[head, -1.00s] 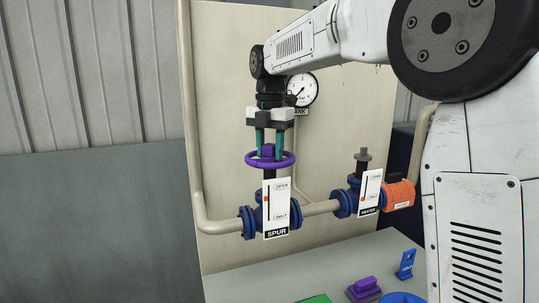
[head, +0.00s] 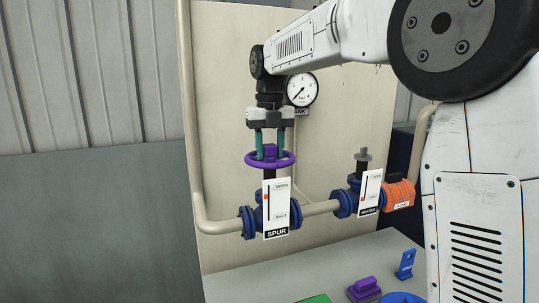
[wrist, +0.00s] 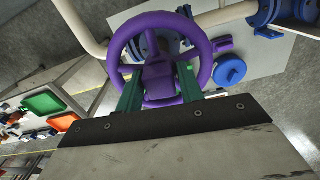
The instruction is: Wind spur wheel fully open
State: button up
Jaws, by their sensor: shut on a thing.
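The purple spur wheel (head: 289,162) lies flat on top of the blue spur valve (head: 250,221), above its white SPUR card (head: 277,228). The red marker on the card sits between OPEN and SHUT, nearer OPEN. My gripper (head: 269,154) points straight down from above the wheel. Its two green fingers are shut on the wheel's raised purple hub, one on each side. The wrist view shows the wheel's ring (wrist: 205,60) and the hub (wrist: 157,82) between the fingers. The finger tips are partly hidden by the wheel.
A pressure gauge (head: 301,90) is on the panel just behind my gripper. The heater valve (head: 344,203) and an orange unit (head: 400,194) stand to the right along the pipe. A purple part (head: 363,288) and a blue part (head: 406,265) lie on the bench (head: 270,280).

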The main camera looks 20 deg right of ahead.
jog(key=o, duration=0.8)
